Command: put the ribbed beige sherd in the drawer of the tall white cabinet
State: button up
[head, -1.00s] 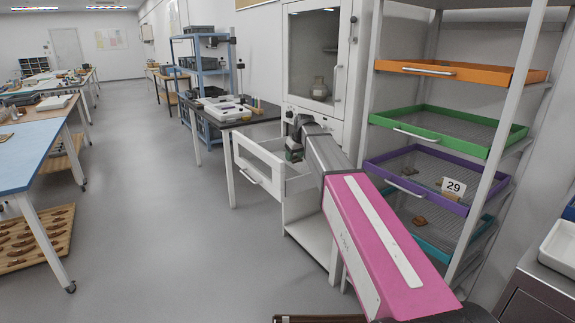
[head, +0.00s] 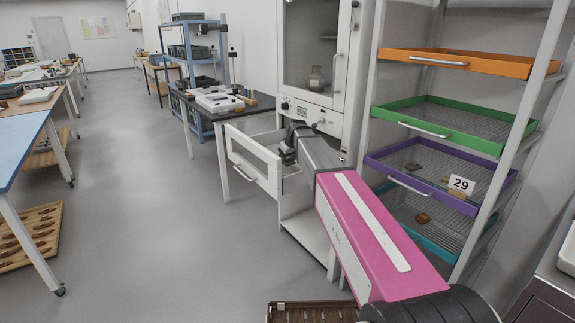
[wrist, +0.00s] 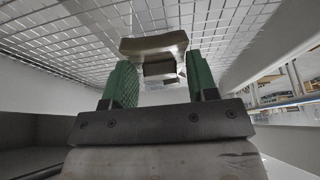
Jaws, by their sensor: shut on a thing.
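The tall white cabinet (head: 342,90) stands at the centre with its drawer (head: 254,160) pulled out toward the left. My gripper (head: 290,158) is at the drawer's cabinet end, and its fingertips are hidden there in the head view. In the wrist view my gripper (wrist: 153,80) has green fingers shut on the ribbed beige sherd (wrist: 153,44), which shows as a curved beige piece. The sherd is hidden in the head view. I cannot tell whether it touches the drawer floor.
A rack with orange (head: 470,64), green (head: 455,124) and purple (head: 440,180) trays stands close on the right; sherds and a "29" card (head: 461,185) are there. A dark table with a white tray (head: 218,102) stands behind the drawer.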

aim_at(288, 162)
jog(key=shift+f, duration=1.45)
jog(key=shift+f, duration=0.15)
jog(key=o, duration=0.9)
jog(key=shift+o, duration=0.2)
jog(key=v, duration=1.2)
jog(key=shift+a, duration=0.1)
